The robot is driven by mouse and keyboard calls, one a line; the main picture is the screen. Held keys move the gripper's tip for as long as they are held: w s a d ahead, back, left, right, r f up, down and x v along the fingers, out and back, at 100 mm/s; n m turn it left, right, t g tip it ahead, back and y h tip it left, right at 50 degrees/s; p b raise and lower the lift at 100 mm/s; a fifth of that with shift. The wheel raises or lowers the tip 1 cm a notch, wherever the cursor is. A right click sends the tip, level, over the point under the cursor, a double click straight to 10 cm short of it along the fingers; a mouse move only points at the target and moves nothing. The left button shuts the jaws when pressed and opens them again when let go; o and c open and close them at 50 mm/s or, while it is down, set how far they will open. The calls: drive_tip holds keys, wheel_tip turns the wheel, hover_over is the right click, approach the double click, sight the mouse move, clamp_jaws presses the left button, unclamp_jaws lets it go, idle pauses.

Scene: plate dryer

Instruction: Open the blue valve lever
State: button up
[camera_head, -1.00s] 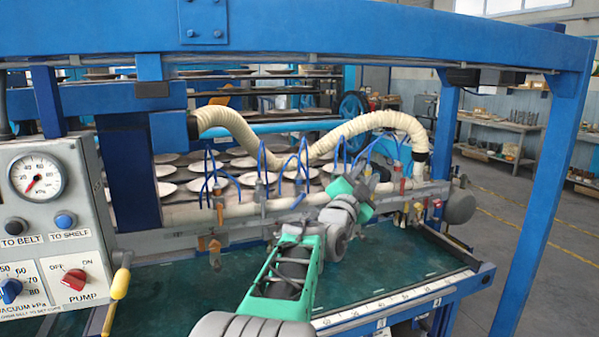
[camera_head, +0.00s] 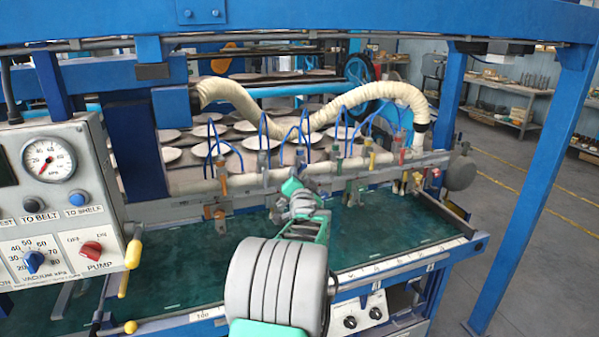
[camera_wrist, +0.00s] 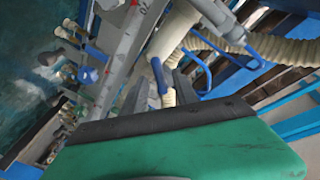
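A blue lever (camera_wrist: 158,75) on the pale pipe shows in the wrist view, just beyond the gap between my grey fingers. My gripper (camera_wrist: 160,92) looks open there, with one finger on each side of the lever's line; I cannot tell if it touches it. In the head view, my gripper (camera_head: 296,186) is at the valve bar (camera_head: 240,184), left of its middle. My gripper and arm hide part of the bar there, and I cannot pick out the blue lever in that view.
Thin blue hoses (camera_head: 264,130) loop above the bar, and a thick cream hose (camera_head: 390,97) hangs behind. A control panel (camera_head: 60,200) with a yellow-handled lever (camera_head: 130,262) stands at left. A second blue part (camera_wrist: 88,75) is at left in the wrist view. The green bed (camera_head: 190,265) is clear.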

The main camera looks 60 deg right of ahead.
drive_tip(key=shift+w+d, duration=0.25)
drive_tip(key=shift+d, duration=0.25)
drive_tip(key=shift+c, duration=0.4)
clamp_jaws()
